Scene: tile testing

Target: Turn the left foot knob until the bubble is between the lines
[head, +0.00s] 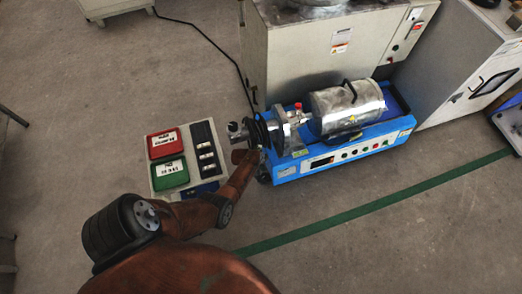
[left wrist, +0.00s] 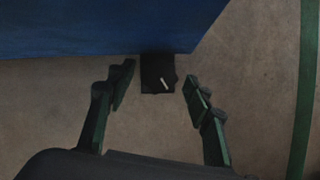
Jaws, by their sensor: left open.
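In the left wrist view, a black foot knob (left wrist: 152,80) with a white pointer mark sits at the lower edge of the blue machine body (left wrist: 90,30). My left gripper (left wrist: 159,72) is open, its two green-black fingers on either side of the knob with visible gaps to it. In the head view, the blue machine (head: 289,170) stands on the floor, and my brown left arm reaches to its left end. The fingers are hard to make out there. I cannot make out the bubble or its lines in either view. My right gripper is not in view.
A panel (head: 163,182) with a red tray (head: 165,135), a green tray (head: 172,181) and a black strip lies left of the machine. A metal cylinder (head: 345,106) sits on the machine. Grey cabinets (head: 295,62) stand behind. The floor in front is clear, with a green line (head: 340,218).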

